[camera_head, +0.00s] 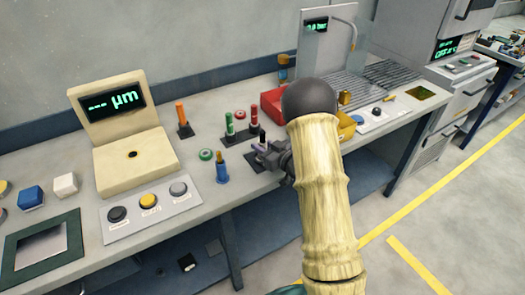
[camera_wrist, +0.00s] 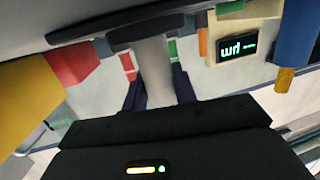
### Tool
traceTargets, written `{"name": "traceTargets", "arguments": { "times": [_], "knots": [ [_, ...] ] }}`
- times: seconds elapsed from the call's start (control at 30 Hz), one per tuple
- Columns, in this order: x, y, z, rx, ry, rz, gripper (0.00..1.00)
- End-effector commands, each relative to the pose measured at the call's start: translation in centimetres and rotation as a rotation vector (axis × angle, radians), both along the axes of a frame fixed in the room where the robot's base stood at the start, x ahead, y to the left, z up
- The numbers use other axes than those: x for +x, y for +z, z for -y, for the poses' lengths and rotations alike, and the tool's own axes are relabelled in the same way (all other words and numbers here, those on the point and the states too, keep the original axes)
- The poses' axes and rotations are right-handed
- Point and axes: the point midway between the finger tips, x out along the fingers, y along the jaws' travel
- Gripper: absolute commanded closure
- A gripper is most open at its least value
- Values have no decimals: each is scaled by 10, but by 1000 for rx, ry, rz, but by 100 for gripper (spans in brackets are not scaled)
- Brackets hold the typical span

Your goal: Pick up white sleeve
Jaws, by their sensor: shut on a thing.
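My gripper (camera_head: 264,156) is over the front part of the bench, to the right of a blue post with a brass tip (camera_head: 222,170). In the wrist view a pale white sleeve (camera_wrist: 155,68) stands between my gripper's dark fingers, which are shut on it. In the head view the sleeve is not clearly seen; my gripper and arm cover that spot. I cannot tell whether the sleeve still touches the bench.
Red and green posts (camera_head: 242,122) stand just behind my gripper. An orange post (camera_head: 182,120) is farther left. A red bin (camera_head: 262,115) and a yellow bin (camera_head: 346,127) lie to the right. A beige gauge (camera_head: 130,160) stands left.

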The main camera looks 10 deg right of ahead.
Motion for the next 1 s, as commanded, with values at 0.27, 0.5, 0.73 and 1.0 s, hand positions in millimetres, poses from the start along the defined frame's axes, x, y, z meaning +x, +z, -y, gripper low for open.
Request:
{"name": "traceTargets", "arguments": {
  "times": [0.27, 0.5, 0.73, 1.0],
  "knots": [
    [1, 10, 0, 1, -1, 4, 94],
    [1, 46, 0, 1, 0, 8, 94],
    [0, 86, 0, 0, -1, 6, 94],
    [0, 101, 0, 0, 0, 1, 94]
  ]
}}
